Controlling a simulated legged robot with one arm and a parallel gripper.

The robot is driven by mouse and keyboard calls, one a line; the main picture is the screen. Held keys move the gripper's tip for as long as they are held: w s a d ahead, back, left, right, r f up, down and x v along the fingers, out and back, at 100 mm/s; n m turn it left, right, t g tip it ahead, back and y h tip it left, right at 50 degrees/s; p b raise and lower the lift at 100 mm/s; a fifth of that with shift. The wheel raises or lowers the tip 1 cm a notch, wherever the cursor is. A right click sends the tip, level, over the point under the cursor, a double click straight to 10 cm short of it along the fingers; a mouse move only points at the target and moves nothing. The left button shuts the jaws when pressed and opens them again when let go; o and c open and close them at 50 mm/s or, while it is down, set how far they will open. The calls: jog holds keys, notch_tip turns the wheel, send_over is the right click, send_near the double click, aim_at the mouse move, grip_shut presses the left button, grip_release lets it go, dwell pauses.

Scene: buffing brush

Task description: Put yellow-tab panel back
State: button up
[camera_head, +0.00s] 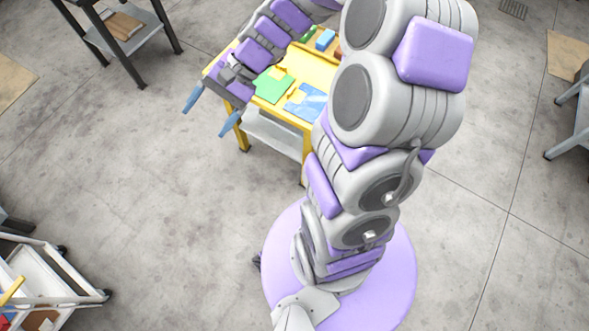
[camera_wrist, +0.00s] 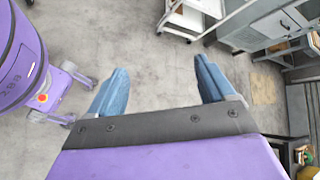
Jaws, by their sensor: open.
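A yellow table (camera_head: 318,72) stands beside my arm in the head view. On its top lie a green panel (camera_head: 270,90) and a blue panel (camera_head: 312,108), each with a small yellowish patch near it or on it. I cannot tell which is the yellow-tab panel. My gripper (camera_head: 211,110) is open and empty, out past the table's left edge with its blue fingers pointing down over bare floor. In the wrist view my gripper (camera_wrist: 158,68) also shows its fingers wide apart, with only floor between them. No panel shows in the wrist view.
Small green and blue blocks (camera_head: 325,40) lie at the table's far end, partly hidden by my arm. A white cart (camera_head: 45,285) stands at lower left, and a dark-legged table (camera_head: 120,30) at upper left. The grey floor between them is clear.

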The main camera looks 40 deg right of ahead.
jog(key=s+a+r+n+g+h, duration=0.2)
jog(key=s+n+h, duration=0.3)
jog(key=s, duration=0.7)
jog(key=s+d+r+n+h, duration=0.1)
jog(key=s+d+n+h, duration=0.3)
jog(key=s+d, duration=0.4)
jog(key=shift+s+r+t+h, duration=0.25)
jog(key=shift+s+h, duration=0.55)
jog(key=shift+s, duration=0.8)
jog(key=shift+a+f, duration=0.1)
